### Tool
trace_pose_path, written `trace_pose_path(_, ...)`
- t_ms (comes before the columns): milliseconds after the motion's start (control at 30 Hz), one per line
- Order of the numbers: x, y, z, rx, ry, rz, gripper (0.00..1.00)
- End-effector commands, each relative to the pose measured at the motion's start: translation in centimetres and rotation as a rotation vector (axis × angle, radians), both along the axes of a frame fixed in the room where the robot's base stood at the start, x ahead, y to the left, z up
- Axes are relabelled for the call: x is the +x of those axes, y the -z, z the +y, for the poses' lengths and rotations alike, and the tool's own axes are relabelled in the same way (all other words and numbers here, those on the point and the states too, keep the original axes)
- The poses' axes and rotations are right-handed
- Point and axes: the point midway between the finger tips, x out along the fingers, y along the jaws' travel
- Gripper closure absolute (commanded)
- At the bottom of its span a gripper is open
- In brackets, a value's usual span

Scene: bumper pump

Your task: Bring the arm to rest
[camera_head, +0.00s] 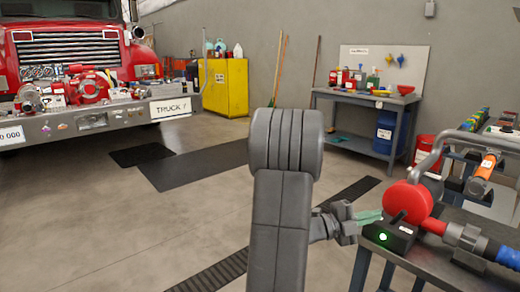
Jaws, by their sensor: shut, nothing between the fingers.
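My arm rises up the middle of the view as thick grey links, with a rounded joint at its top. My gripper (367,217) shows to the right of the arm, low down, with pale green fingers pointing right. It is shut with nothing between the fingers. The fingers are at the near left edge of the grey workbench (478,212), close to a black box with a lit green light (382,237). I cannot tell whether they touch the bench or the box. The lower arm hides part of the gripper's wrist.
A red round pump (407,203) with a hose fitting stands on the right bench. A red fire truck (70,50) with a laden bumper is at left. A yellow cabinet (224,88) and a back workbench (350,96) line the wall. Floor between is open.

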Motion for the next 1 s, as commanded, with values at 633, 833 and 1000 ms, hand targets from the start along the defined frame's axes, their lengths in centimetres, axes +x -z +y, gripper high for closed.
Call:
trace_pose_path(633,0.5,0.8,3.1,-0.112,-0.011,0.102,1.0)
trace_pose_path(833,0.6,0.7,2.8,-0.112,-0.011,0.101,1.0)
trace_pose_path(1000,0.6,0.2,1.1,-0.093,-0.006,0.083,1.0)
